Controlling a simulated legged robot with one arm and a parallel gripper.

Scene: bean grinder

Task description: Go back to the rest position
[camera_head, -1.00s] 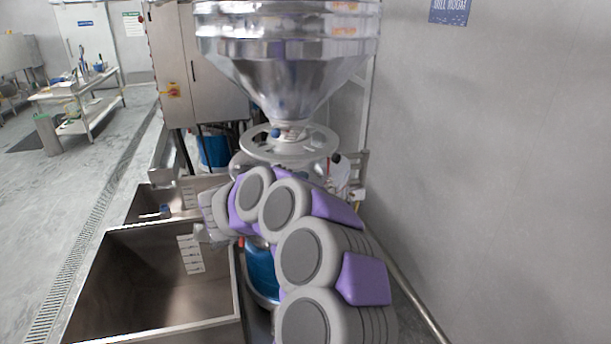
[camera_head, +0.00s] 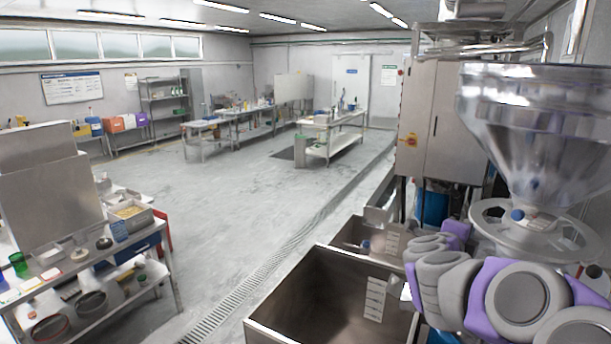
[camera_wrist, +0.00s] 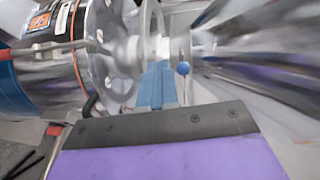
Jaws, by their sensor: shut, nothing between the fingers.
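My gripper (camera_wrist: 157,85) shows in the wrist view as narrow blue fingers held together, with nothing between them. The dark bar and purple housing of my wrist fill the bottom of that view. In the head view my grey and purple arm reaches from the lower right corner toward the bins, below the grinder's metal hopper (camera_head: 540,130). The fingers are hard to make out there.
A large steel bin (camera_head: 300,305) stands left of my arm, with a smaller bin (camera_head: 352,236) behind it. A steel cabinet (camera_head: 440,120) stands beyond. A cluttered workbench (camera_head: 150,240) is at the left. The floor (camera_head: 235,190) between is open.

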